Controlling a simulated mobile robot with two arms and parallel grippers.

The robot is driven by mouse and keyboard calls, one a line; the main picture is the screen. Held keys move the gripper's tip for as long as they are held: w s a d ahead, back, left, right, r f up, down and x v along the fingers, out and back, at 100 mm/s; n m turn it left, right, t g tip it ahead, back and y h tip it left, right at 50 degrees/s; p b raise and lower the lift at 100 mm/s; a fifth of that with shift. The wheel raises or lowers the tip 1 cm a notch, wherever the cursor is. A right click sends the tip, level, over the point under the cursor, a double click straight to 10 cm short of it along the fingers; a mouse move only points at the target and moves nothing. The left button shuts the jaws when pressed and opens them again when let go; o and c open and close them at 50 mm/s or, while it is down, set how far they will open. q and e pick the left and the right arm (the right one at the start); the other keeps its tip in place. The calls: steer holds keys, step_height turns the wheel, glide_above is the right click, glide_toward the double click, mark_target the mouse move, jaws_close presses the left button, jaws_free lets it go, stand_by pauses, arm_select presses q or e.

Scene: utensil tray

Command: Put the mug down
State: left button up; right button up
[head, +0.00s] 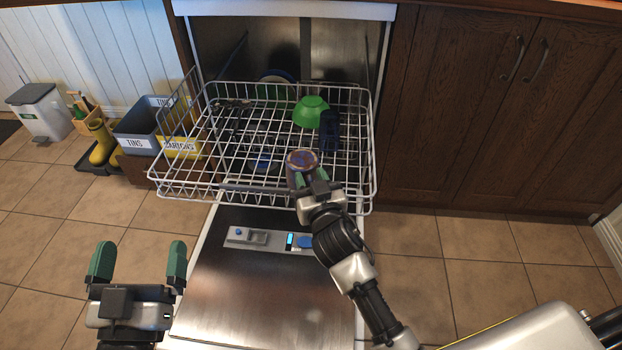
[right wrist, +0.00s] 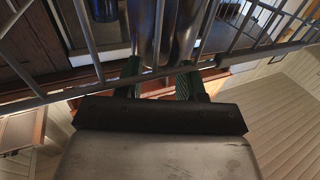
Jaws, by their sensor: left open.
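The mug (head: 302,158) is a small purplish-brown round piece at the front of the dishwasher's upper rack (head: 365,190). My right gripper (head: 309,178) is at its near side, with its green fingers against it, and appears shut on it. The fingers hide the mug's lower part, and I cannot tell whether it touches the rack wires. In the right wrist view a brownish, shiny shape (right wrist: 168,35) lies beyond the fingers (right wrist: 160,82), behind rack wires. My left gripper (head: 137,262) is open and empty, low at the left, away from the rack.
A green bowl (head: 311,110) and a dark blue glass (head: 329,130) stand in the rack behind the mug. Plates (head: 275,76) are at the back. The dishwasher door (head: 265,290) lies open below. Bins (head: 143,130) stand at the left.

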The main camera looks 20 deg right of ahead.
steer(key=shift+r, duration=0.1)
steer(key=shift+r, duration=0.15)
steer(key=shift+r+p, duration=0.55)
arm_select(q)
step_height(320, 180, down, 7)
steer(key=a+g+y+p, duration=0.1)
steer(key=g+y, duration=0.1)
steer(key=g, duration=0.4)
steer(key=shift+s+a+r, duration=0.2)
steer(key=shift+s+a, duration=0.05)
steer(key=shift+s, duration=0.15)
arm_select(e)
steer(key=s+r+n+g+y, duration=0.1)
steer(key=s, duration=0.7)
steer(key=s+d+r+n+g+y, duration=0.1)
steer(key=s+g+y, duration=0.1)
steer(key=s, duration=0.7)
steer(key=shift+s+r+n+g, duration=0.3)
arm_select(q)
steer(key=shift+f, duration=0.1)
